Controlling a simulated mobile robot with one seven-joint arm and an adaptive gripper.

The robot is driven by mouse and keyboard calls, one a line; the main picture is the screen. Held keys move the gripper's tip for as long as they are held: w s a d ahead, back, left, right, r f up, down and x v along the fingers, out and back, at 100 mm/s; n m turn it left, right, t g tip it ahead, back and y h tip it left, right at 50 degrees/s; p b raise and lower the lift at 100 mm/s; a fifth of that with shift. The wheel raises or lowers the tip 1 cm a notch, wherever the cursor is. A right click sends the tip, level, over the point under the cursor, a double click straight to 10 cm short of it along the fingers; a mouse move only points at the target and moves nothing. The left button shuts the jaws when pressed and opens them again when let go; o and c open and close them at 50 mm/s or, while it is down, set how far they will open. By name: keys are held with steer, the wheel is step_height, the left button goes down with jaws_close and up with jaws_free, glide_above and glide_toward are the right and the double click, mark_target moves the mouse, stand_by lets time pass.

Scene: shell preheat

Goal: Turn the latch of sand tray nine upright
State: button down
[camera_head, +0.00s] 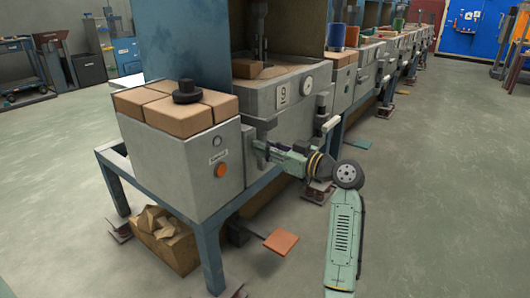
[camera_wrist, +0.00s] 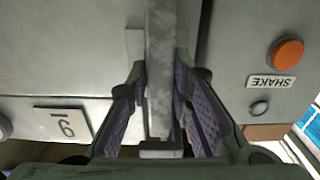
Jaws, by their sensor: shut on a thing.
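Sand tray nine (camera_head: 262,103) is a grey box with a "9" plate (camera_head: 282,95) and a round dial on its front. Its plate also shows, turned over, at the lower left of the wrist view (camera_wrist: 66,124). My gripper (camera_head: 266,149) is at the lower left of the tray's front, near the grey box with the orange button. In the wrist view, my gripper (camera_wrist: 161,105) is shut on a worn grey metal bar, the latch (camera_wrist: 160,60), with a purple pad on each side. The bar runs lengthwise between the fingers. In the head view my gripper mostly hides it, so its tilt is unclear.
The box with the orange button (camera_head: 221,170) stands close left of my gripper, with brown blocks (camera_head: 190,108) and a dark round piece on top. A blue steel frame (camera_head: 209,245) carries it. A reddish pedal (camera_head: 281,242) is below. Open floor lies to the right.

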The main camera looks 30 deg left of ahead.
steer(key=shift+s+a, duration=0.1)
steer(key=shift+a, duration=0.2)
steer(key=c, duration=1.4)
jaws_free()
steer(key=shift+a+f, duration=0.1)
steer(key=shift+c, duration=0.2)
steer(key=shift+r, duration=0.4)
step_height(320, 180, up, 9)
steer(key=shift+r, duration=0.15)
